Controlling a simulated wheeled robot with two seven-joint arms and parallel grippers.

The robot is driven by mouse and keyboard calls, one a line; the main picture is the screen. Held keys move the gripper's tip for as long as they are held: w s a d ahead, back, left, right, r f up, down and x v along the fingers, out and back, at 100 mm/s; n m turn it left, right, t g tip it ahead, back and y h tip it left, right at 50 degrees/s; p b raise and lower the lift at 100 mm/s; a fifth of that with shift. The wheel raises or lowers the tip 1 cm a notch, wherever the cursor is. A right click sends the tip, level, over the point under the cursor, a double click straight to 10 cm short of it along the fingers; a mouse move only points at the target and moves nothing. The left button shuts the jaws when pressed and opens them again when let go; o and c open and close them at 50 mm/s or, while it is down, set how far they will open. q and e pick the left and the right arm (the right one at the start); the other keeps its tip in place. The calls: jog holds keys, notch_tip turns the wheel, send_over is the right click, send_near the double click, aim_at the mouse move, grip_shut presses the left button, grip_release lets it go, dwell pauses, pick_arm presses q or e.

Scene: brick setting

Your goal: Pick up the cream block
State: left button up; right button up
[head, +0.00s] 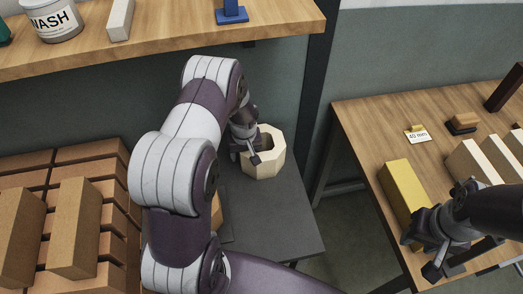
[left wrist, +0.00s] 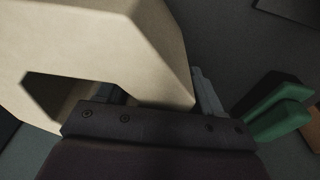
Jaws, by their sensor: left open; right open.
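A cream octagonal block (head: 268,168) with a hole in its middle sits on a dark grey table. My left gripper (head: 254,150) is at its near left side, partly hidden by my left arm. In the left wrist view the cream block (left wrist: 90,40) fills the upper left. The left gripper (left wrist: 160,98) is open, with one finger by the dark hole and the other outside, so a wall of the block is between them. Contact cannot be told. My right gripper (head: 425,250) is open beside a yellow block (head: 404,188) on the wooden table at the right.
The wooden table (head: 365,125) also bears pale slabs (head: 475,162) and a "40 mm" card (head: 419,137). Reddish-brown bricks (head: 75,225) are stacked at left. A wooden shelf (head: 170,30) holds a "WASH" tub (head: 52,20).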

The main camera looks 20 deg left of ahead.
pick_arm(q)
jog(key=shift+r, duration=0.1)
grip_shut()
dwell(1.2)
jog(key=shift+w+r, duration=0.1)
jog(key=shift+w, duration=0.05)
